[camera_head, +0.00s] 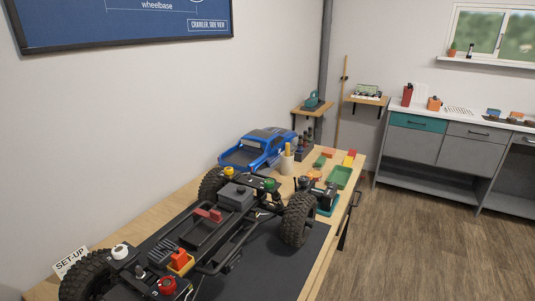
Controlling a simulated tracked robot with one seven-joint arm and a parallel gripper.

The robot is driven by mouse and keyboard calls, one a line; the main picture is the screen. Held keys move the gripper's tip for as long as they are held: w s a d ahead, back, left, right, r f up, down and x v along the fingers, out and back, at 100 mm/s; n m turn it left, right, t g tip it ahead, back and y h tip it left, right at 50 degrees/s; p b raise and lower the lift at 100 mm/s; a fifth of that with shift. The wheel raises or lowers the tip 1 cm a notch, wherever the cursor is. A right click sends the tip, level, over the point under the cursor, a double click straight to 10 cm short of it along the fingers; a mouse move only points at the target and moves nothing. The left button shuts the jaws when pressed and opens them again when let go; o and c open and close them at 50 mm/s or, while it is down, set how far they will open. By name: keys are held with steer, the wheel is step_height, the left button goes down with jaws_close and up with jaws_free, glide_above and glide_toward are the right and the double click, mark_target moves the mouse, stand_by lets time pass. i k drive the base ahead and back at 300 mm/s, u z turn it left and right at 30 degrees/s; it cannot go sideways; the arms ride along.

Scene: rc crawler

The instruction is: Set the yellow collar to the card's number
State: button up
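The yellow collar (229,171) sits on top of a far corner of the crawler chassis (205,235), beside a front wheel. It is small here and any number or mark on it cannot be read. The white card (72,262) stands tilted at the lower left by a near wheel. Its heading reads "SET-UP"; the lines below are hidden or too small to read. A green collar (269,184), a white collar (120,251) and a red collar (167,285) sit at the other corners. My gripper is not in view.
A blue truck body (258,148) lies behind the chassis on the wooden bench (335,225). A cup (287,163), green tray (339,177) and several small parts crowd the bench's far end. The wall borders the left side; open floor (420,240) lies right.

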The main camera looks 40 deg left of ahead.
mark_target(226, 172)
steer(key=u, duration=0.3)
steer(key=i, duration=1)
steer(key=u, duration=1)
steer(key=i, duration=0.45)
steer(key=u, duration=0.25)
steer(key=k, duration=0.9)
steer(key=u, duration=0.15)
steer(key=i, duration=0.9)
steer(key=z, duration=0.05)
